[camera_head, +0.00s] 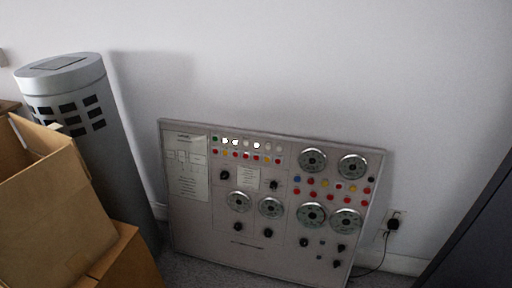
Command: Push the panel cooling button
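A grey control panel (190,228) leans against the white wall in the middle of the view, its lower edge at the carpet. Its upper left part has a row of small lights or buttons, among them a green one (215,139) and a bright white one (257,145), above a row of red and yellow ones. Its right part has two more rows, with a blue button (297,181) at the upper left and red ones below, between round dials (312,160). The labels are too small to read, so I cannot tell which button is for panel cooling. Neither of my grippers is in view.
Open cardboard boxes (50,215) stand at the lower left. Behind them a tall grey cylinder (120,160) leans beside the panel. A wall socket with a black plug (392,224) is right of the panel. A dark object (475,235) fills the right edge.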

